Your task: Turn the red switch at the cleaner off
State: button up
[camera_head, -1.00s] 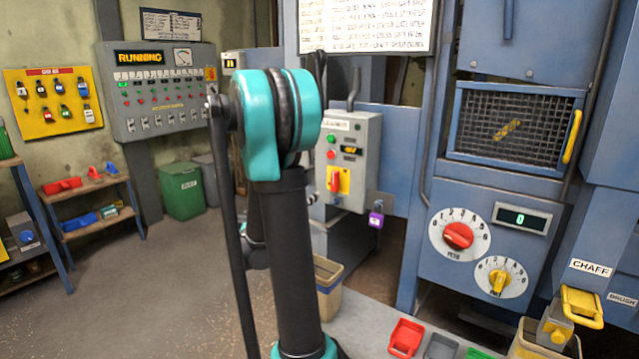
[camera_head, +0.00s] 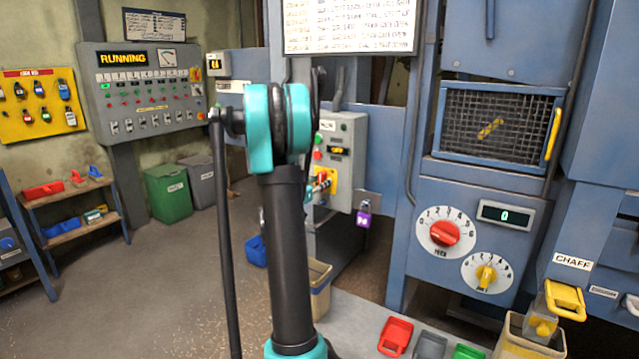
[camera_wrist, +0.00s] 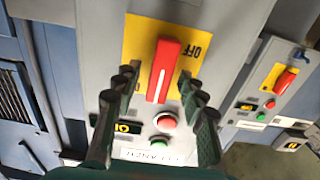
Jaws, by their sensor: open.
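The cleaner's box (camera_head: 345,140) is grey, with a red switch on a yellow plate (camera_head: 333,178), partly hidden by my arm and gripper. In the wrist view the red switch handle (camera_wrist: 163,70) stands along the picture's vertical on its yellow plate, with "OFF" printed upside down to its right. My gripper (camera_wrist: 158,80) is open, with one dark finger on each side of the handle's lower end. I see gaps beside the handle; contact cannot be told.
A purple padlock (camera_head: 363,218) hangs at the box's lower right. Another panel with a red switch (camera_wrist: 287,78) shows at the wrist view's right. The machine with dials (camera_head: 446,233) stands right of the cleaner's box. A beige bin (camera_head: 319,287) stands below.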

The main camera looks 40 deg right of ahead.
jog(key=shift+d, duration=0.1)
grip_shut()
jog(key=shift+n, duration=0.3)
jog(key=n, duration=0.4)
jog(key=shift+w+n, duration=0.15)
jog(key=shift+n, duration=0.15)
jog(key=n, duration=0.4)
jog(key=shift+w+f, duration=0.1)
jog(key=shift+w, duration=0.05)
jog(key=shift+a+f+n, duration=0.1)
jog(key=shift+f+n, duration=0.05)
jog(key=shift+n, duration=2.05)
jog(key=shift+a+f+n, duration=0.1)
jog(key=shift+f+n, duration=0.05)
jog(key=shift+n, duration=2.05)
